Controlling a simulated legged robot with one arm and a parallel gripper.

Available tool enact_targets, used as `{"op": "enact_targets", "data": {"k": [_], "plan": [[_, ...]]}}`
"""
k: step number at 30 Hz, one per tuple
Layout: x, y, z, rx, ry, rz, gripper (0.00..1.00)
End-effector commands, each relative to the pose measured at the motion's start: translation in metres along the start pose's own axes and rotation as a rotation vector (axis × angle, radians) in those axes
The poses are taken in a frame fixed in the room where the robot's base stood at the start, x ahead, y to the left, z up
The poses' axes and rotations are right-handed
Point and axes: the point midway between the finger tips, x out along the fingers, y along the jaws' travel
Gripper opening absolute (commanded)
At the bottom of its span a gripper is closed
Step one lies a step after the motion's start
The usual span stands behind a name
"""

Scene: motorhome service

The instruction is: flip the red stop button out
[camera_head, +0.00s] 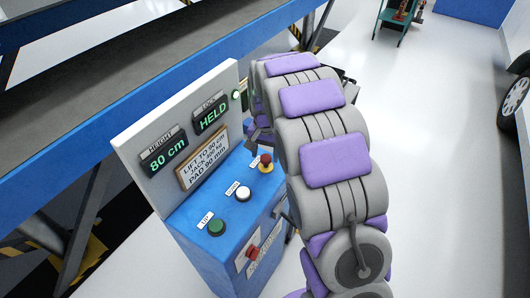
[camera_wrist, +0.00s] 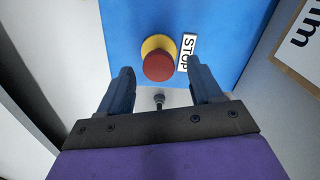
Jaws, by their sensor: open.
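The red stop button (camera_head: 265,158) sits on a yellow collar near the right end of the blue sloped top of the control box. In the wrist view the red button (camera_wrist: 158,67) is ahead of my gripper (camera_wrist: 159,72), and a STOP label (camera_wrist: 187,52) is beside it. The two dark fingers are apart, one on each side of the button in the picture, with nothing between them that I can see held. In the head view my gripper (camera_head: 255,138) is partly hidden by my arm, just above the button. I cannot tell whether the fingers touch it.
The box (camera_head: 195,262) also bears a green button (camera_head: 216,228), a white button (camera_head: 243,194) and a red knob (camera_head: 252,252) on its front. An upright panel (camera_head: 150,128) behind shows "80 cm" and "HELD". A blue lift beam (camera_head: 60,158) runs behind; open floor (camera_head: 440,130) lies right.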

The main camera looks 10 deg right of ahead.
Motion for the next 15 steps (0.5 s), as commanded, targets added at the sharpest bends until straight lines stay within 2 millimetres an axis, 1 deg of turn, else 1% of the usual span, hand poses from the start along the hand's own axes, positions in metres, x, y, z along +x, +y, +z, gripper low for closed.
{"op": "enact_targets", "data": {"k": [5,15], "plan": [[-0.030,-0.001,-0.002,0.000,0.007,-0.004,0.65],[-0.106,-0.002,-0.002,0.000,0.005,-0.002,0.65]]}}
